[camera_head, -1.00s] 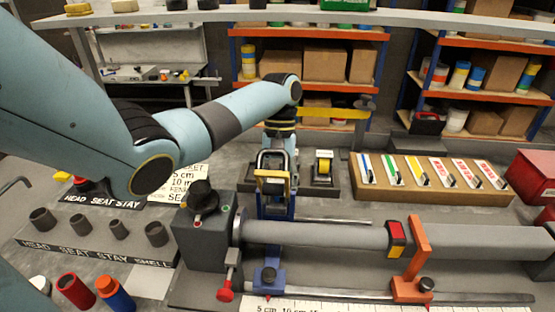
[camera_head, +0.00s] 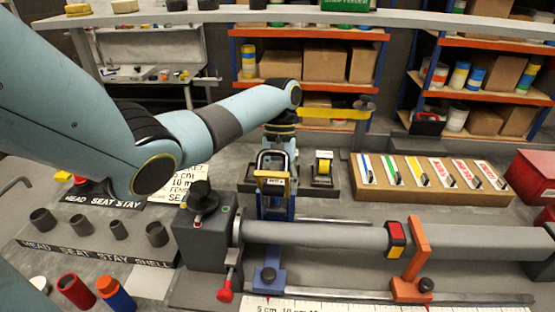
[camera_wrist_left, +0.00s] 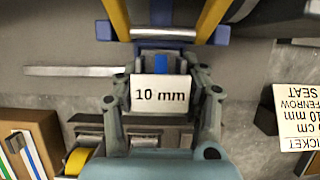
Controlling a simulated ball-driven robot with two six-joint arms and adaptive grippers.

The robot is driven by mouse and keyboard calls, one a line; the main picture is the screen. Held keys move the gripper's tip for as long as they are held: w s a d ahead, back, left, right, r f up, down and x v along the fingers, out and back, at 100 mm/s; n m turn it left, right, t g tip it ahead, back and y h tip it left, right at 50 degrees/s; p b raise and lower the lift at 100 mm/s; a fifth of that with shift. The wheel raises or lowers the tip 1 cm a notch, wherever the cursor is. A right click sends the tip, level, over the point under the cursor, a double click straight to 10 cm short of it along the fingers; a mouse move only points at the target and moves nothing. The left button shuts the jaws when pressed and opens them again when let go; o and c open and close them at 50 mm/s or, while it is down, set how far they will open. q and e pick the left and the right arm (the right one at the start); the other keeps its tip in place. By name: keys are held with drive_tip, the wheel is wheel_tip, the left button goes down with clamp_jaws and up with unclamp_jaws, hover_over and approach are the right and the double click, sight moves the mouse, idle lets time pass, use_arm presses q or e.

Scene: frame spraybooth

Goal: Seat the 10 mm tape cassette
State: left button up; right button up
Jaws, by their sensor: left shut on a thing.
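My left gripper (camera_head: 273,160) is over the bench behind the blue carriage. In the left wrist view, its two fingers (camera_wrist_left: 163,95) are shut on the sides of the cassette, whose white label (camera_wrist_left: 160,93) reads 10 mm. The blue carriage (camera_head: 269,275) stands across the grey tube and has a yellow frame (camera_head: 272,178). In the wrist view the carriage's grey roller (camera_wrist_left: 163,34) and yellow bars lie just beyond the cassette. A blue part shows between label and roller; I cannot tell whether the cassette touches the carriage. My right gripper is not in view.
A yellow tape cassette (camera_head: 323,167) stands in a dark dock right of my gripper. The grey tube (camera_head: 320,237) runs right, with an orange clamp (camera_head: 413,262). A box of labelled strips (camera_head: 430,188) stands behind it. Dark cups (camera_head: 80,225) sit at left.

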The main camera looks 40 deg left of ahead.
sight(277, 182)
use_arm(q)
drive_tip(key=shift+f, duration=0.15)
idle(0.4)
drive_tip(key=o, duration=1.8)
wheel_tip(277, 182, up, 2)
drive_tip(key=p, duration=0.2)
drive_tip(key=shift+p, duration=0.35)
drive_tip(key=shift+r+p, duration=0.7)
drive_tip(key=shift+r, duration=1.3)
